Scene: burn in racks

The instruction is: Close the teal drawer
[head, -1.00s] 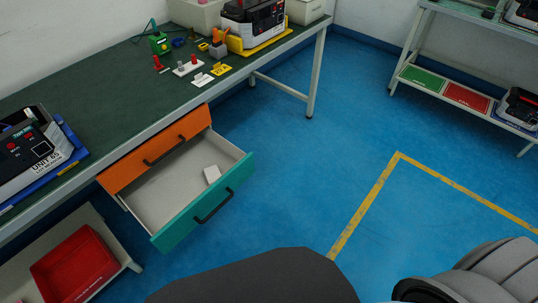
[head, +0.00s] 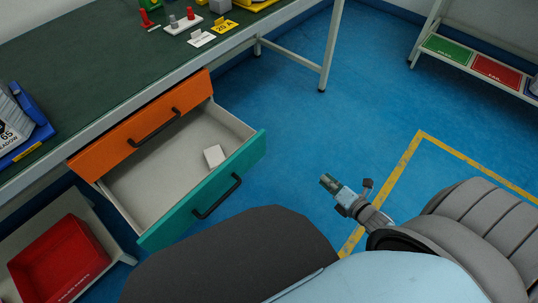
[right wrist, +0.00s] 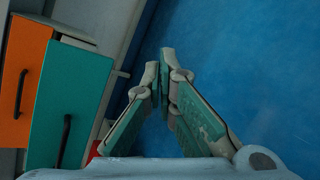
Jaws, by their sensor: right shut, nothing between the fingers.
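The teal drawer (head: 206,198) stands pulled out under the green-topped bench, with a dark bar handle (head: 217,196) on its front. A small white block (head: 214,156) lies inside it. The teal drawer front also shows at the left of the right wrist view (right wrist: 68,108). My right gripper (head: 328,181) is to the right of the drawer front, apart from it, over the blue floor. In the right wrist view its fingertips (right wrist: 159,60) meet and hold nothing. My left gripper is not in view.
An orange drawer (head: 144,127) is shut above the teal one. A red bin (head: 60,262) sits on the low shelf at the lower left. The blue floor (head: 300,130) right of the drawer is clear. A rack (head: 470,70) stands at the upper right.

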